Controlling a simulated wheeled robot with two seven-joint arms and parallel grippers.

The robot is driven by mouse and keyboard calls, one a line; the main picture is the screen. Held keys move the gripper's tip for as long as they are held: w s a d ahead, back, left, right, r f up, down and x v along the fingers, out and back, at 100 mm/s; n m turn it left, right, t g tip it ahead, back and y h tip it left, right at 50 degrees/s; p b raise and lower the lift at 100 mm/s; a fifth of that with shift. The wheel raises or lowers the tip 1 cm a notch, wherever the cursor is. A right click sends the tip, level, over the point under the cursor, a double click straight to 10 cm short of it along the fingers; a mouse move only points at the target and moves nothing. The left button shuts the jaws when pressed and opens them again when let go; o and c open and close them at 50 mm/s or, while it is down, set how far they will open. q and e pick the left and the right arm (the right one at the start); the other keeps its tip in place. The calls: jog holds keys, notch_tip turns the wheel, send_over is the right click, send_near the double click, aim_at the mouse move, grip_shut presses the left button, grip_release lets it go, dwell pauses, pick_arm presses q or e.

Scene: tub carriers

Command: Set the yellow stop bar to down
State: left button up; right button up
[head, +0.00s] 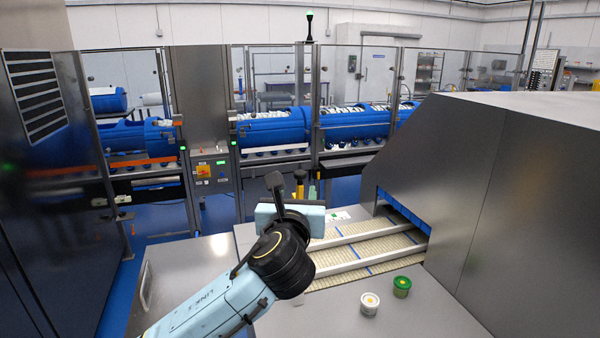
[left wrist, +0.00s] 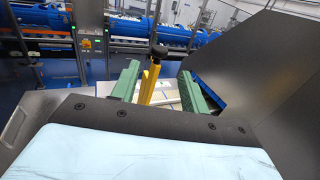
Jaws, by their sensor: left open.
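The yellow stop bar (left wrist: 152,82) stands upright with a black knob on top in the left wrist view. It shows between the two green fingers of my left gripper (left wrist: 159,72), which are apart and not closed on it. Whether a finger touches it, I cannot tell. My right gripper is not in view.
Beige conveyor lanes (head: 345,254) with metal rails run into a grey hood (head: 480,170) at the right. Glass-fenced machines with blue drums (head: 275,128) stand behind.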

aim_at(299, 176)
pick_arm(q)
jog(key=w+p, duration=0.1)
jog(key=w, duration=0.9)
jog(key=shift+w, duration=0.2)
jog(key=shift+c, duration=0.2)
grip_shut()
